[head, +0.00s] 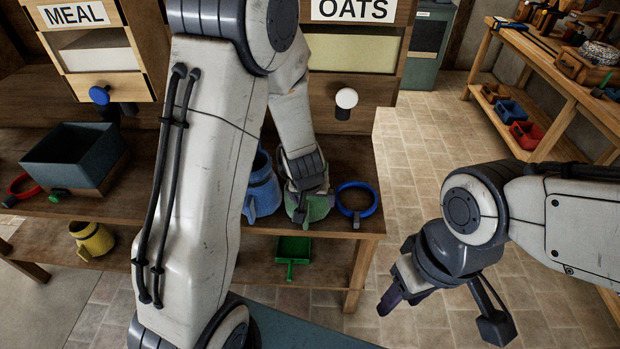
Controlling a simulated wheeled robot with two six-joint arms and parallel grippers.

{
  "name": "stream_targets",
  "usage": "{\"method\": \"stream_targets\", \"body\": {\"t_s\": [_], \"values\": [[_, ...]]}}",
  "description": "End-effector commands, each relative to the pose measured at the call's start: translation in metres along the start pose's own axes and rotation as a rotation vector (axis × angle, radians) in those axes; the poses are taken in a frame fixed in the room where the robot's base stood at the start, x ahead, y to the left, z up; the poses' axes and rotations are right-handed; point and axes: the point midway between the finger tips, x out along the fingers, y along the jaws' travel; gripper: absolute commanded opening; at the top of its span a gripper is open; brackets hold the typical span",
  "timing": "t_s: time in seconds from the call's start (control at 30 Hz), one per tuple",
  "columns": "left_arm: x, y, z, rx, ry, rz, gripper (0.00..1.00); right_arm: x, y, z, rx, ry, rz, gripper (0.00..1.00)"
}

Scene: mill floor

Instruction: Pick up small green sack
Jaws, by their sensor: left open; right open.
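A green object (319,208) stands on the wooden bench below the oats bin, near the bench's right end. My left gripper (306,198) is right over it, pointing down, and hides much of it. I cannot tell whether it is a small sack or a jug, or whether the fingers touch it. The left gripper is open. My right gripper (440,305) is open and empty, out over the floor to the right of the bench. No other green sack is clearly visible.
A blue jug (263,186) stands left of the green object, partly behind my arm; a blue ring (358,199) lies to its right. A green scoop (292,250) is on the lower shelf. A dark bin (75,155) and yellow jug (92,239) are left.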

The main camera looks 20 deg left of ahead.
Motion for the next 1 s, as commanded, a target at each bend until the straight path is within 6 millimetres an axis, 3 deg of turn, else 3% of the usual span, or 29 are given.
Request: {"method": "stream_targets", "body": {"t_s": [0.03,0.17,0.4,0.63,0.8,1.0], "values": [[0.003,-0.013,-0.004,-0.027,0.004,-0.031,1.00,-0.007,-0.001,0.000,0.000,0.000,0.000,0.50],[0.016,-0.029,-0.007,-0.051,0.017,-0.070,1.00,-0.003,0.000,0.000,0.000,0.000,0.000,0.50],[0.054,-0.031,-0.006,-0.051,0.017,-0.071,1.00,0.019,0.001,0.001,-0.001,-0.001,0.000,0.50],[0.076,-0.030,-0.008,-0.050,0.017,-0.069,1.00,0.028,0.002,0.002,-0.002,0.000,0.000,0.50],[0.103,-0.030,-0.010,-0.050,0.016,-0.069,1.00,0.036,0.003,0.002,-0.002,0.000,0.000,0.50],[0.116,-0.031,-0.012,-0.050,0.018,-0.069,1.00,0.040,0.003,0.002,-0.002,0.000,0.000,0.50]]}}
